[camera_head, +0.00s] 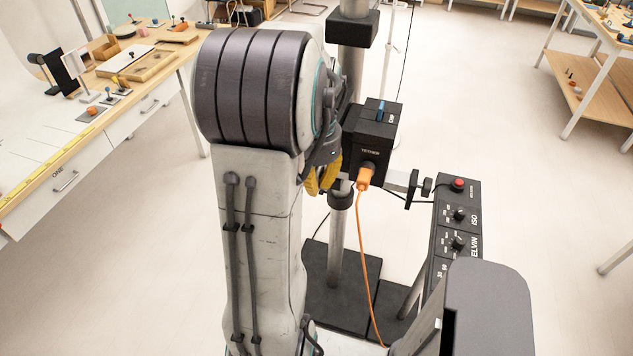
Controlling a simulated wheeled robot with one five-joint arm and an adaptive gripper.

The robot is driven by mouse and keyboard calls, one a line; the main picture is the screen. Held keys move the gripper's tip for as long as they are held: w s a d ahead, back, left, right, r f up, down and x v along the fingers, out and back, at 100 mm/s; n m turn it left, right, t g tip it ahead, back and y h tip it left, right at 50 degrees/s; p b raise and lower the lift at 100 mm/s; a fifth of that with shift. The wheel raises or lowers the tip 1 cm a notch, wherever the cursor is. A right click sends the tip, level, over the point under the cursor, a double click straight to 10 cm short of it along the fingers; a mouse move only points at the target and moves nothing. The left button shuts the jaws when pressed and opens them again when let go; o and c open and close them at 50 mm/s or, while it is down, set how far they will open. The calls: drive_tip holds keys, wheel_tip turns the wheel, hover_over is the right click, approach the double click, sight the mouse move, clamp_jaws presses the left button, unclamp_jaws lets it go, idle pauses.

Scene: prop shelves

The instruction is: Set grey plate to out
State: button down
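My gripper (324,176), dark with yellow finger pads, hangs beside my pale arm at the picture's centre. It is partly hidden by the arm and is just left of a black box (371,140) marked TETHER. I cannot tell its opening or whether it touches the box. The box has a blue lever (381,110) on top and an orange plug (365,176) in its front. On the left bench lies a small grey plate (91,114) with an orange part on it; I cannot tell whether it is the task's plate. No "out" mark is readable.
An orange cable (363,250) hangs from the plug beside a metal pole. A black panel (455,220) with knobs and a red button stands at right. The left bench (30,140) has drawers. Wooden shelves (590,80) stand at far right; open floor lies between.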

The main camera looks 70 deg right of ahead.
drive_tip(key=a+b, duration=0.4)
drive_tip(key=a, duration=0.2)
drive_tip(key=shift+a, duration=0.4)
drive_tip(key=c, duration=1.3)
unclamp_jaws()
drive_tip(key=shift+d, duration=0.1)
drive_tip(key=shift+c, duration=0.2)
wheel_tip(320, 180, up, 12)
